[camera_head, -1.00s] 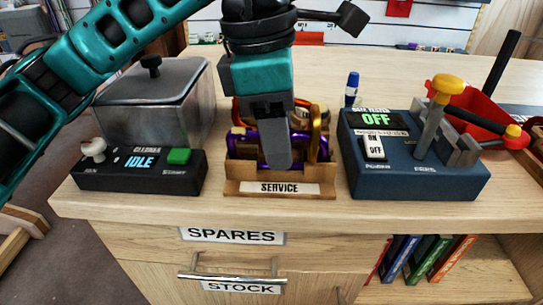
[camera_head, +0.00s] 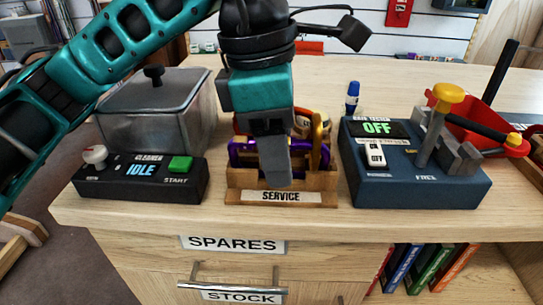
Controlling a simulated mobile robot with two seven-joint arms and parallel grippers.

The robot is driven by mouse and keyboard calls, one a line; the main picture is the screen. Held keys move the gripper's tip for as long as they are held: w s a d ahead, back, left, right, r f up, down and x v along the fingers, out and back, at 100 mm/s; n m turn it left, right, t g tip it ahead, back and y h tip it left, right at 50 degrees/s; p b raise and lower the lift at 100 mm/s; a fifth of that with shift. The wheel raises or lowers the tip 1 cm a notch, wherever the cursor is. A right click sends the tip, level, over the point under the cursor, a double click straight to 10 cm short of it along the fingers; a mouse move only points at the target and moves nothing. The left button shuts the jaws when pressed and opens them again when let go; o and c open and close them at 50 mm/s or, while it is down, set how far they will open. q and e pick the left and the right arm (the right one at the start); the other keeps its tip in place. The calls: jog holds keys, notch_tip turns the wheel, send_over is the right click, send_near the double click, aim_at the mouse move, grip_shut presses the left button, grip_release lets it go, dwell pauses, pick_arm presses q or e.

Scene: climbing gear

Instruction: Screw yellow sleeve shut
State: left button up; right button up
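The wooden holder labelled SERVICE (camera_head: 282,197) stands at the front middle of the bench. In it are a purple carabiner (camera_head: 238,150), a gold-orange carabiner (camera_head: 318,145) standing upright at the right, and a red piece (camera_head: 241,124) behind. I cannot make out which part is the yellow sleeve. My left gripper (camera_head: 275,178) points down into the holder, in front of the carabiners, and hides its middle. Its fingers are seen edge-on, so I cannot tell whether they are apart or closed on something. My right gripper is out of view.
A cleaner reading IDLE (camera_head: 140,180) with a lidded metal tank (camera_head: 155,115) stands left. A blue tester reading OFF (camera_head: 415,190), with a yellow-knobbed lever (camera_head: 448,92), stands right. The bench behind is mostly clear.

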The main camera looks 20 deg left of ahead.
pick_arm(q)
jog(key=shift+s+d+f, duration=0.1)
jog(key=shift+f, duration=0.2)
jog(key=shift+w+r+p, duration=0.2)
jog(key=shift+r+p, duration=0.45)
jog(key=shift+r, duration=0.15)
jog(key=shift+r+p, duration=0.45)
jog(key=shift+r, duration=0.25)
jog(key=shift+w+a, duration=0.2)
jog(key=shift+w, duration=0.35)
jog(key=shift+f, duration=0.1)
